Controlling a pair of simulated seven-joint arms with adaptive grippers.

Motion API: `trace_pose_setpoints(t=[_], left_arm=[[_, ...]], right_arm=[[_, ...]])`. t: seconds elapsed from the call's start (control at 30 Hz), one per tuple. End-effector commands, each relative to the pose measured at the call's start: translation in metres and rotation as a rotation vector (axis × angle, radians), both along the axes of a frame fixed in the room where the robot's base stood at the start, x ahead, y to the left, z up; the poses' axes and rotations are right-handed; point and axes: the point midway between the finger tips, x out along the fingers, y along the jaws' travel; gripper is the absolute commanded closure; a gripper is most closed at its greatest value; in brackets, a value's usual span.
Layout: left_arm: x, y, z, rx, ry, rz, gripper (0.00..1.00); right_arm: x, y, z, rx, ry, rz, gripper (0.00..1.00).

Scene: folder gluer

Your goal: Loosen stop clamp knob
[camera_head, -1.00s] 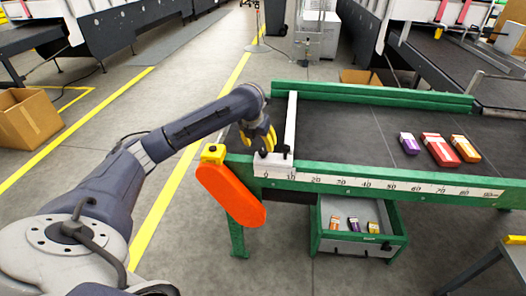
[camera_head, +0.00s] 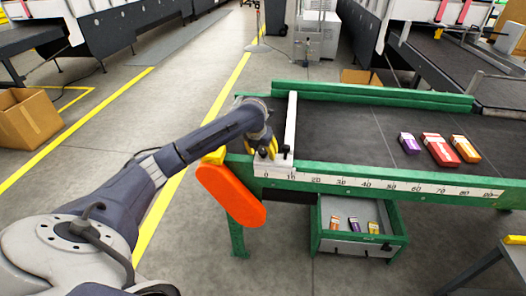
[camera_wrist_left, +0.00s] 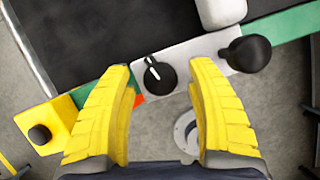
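A round black knob with a white pointer line (camera_wrist_left: 160,75) sits on the white clamp block (camera_wrist_left: 195,52). In the left wrist view it lies between the two yellow fingertips of my left gripper (camera_wrist_left: 162,78), which is open with gaps on both sides. A black ball-shaped knob (camera_wrist_left: 250,53) stands on the same block, right of the right finger. In the head view my left gripper (camera_head: 263,150) is at the clamp block (camera_head: 276,167), at the zero end of the ruler, and hides part of it. My right gripper is not in view.
A white stop bar (camera_head: 291,118) crosses the dark table from the block. A yellow box with a black button (camera_wrist_left: 40,134) lies left of the fingers. An orange guard (camera_head: 230,195) hangs at the table corner. Small cartons (camera_head: 440,148) lie right; a drawer (camera_head: 357,246) is open below.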

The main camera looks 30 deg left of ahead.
Motion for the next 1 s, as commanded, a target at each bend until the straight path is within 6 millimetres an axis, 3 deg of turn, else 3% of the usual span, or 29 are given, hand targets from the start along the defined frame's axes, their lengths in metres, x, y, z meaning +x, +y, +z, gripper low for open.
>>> trace_pose_setpoints(t=[0.07, 0.47, 1.0], left_arm=[[0.0000, -0.0001, 0.0002, 0.000, 0.000, 0.000, 0.54], [0.0000, 0.0000, 0.0004, 0.000, -0.001, 0.000, 1.00], [0.0011, 0.0004, 0.0020, 0.003, -0.004, 0.079, 1.00]], right_arm=[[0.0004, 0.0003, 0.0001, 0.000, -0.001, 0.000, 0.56], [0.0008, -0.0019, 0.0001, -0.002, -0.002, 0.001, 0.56], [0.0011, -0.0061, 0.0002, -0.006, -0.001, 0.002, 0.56]])
